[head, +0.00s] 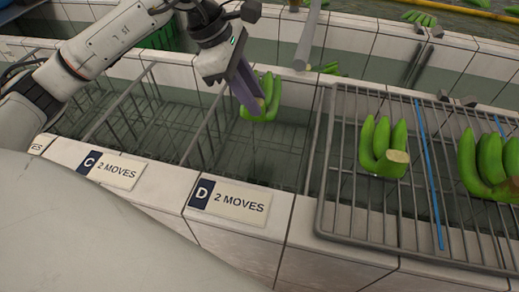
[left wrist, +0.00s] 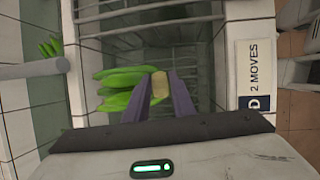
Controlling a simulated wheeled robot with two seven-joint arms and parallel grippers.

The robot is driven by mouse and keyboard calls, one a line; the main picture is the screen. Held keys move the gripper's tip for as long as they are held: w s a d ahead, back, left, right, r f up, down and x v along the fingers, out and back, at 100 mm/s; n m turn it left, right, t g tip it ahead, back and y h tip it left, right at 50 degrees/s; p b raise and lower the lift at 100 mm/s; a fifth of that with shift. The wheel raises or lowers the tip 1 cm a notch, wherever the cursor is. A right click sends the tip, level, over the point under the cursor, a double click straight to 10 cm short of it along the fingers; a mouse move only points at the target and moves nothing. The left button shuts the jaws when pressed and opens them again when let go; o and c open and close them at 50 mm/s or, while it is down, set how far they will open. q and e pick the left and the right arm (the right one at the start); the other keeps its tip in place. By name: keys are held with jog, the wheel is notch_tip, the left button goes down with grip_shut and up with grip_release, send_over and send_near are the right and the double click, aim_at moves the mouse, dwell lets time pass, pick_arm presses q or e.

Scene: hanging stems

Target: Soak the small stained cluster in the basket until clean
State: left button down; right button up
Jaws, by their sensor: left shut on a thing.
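My left gripper (head: 256,105) is shut on the cut end of a small green banana cluster (head: 265,100). It holds the cluster over the water bay behind the D sign. In the left wrist view my gripper (left wrist: 160,82) pinches the pale crown, and the green fingers of the cluster (left wrist: 120,88) point left. No stain shows clearly on the visible side. A wire basket (head: 210,123) sits in the tank to the left of the cluster. I cannot tell whether the cluster touches the water. My right gripper is not in view.
A wire rack (head: 321,165) at the right bears two green clusters (head: 383,148) (head: 490,165) with a blue strip (head: 430,175) between them. Signs C (head: 110,170) and D (head: 230,202) read "2 MOVES" on the tiled front wall. A grey pole (head: 308,35) stands behind the gripper.

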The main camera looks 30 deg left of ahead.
pick_arm(q)
jog(key=shift+r, duration=3.85)
